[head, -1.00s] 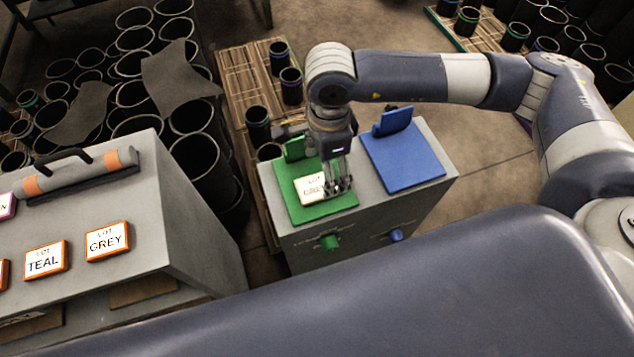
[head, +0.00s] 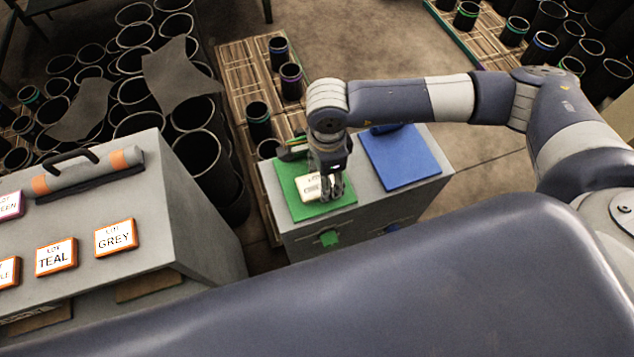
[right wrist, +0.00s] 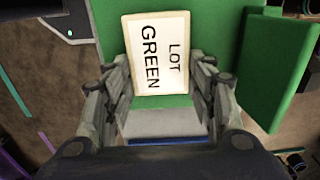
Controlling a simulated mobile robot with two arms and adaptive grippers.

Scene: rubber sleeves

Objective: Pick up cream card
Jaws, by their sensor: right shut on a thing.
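The cream card (head: 311,187), bordered in cream with a white face, is at the green pad (head: 298,208) on the grey stand. In the right wrist view the card (right wrist: 157,55) reads "LOT GREEN" and lies between my fingers. My right gripper (head: 332,194) is shut on the card's near part; its fingers also show in the right wrist view (right wrist: 160,95). In the head view the gripper hides part of the card. I cannot tell whether the card is clear of the pad. My left gripper is not in view.
A blue pad (head: 403,160) lies right of the green one. A green knob (head: 329,238) is on the stand's front. Black sleeves stand on a pallet (head: 235,75) behind.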

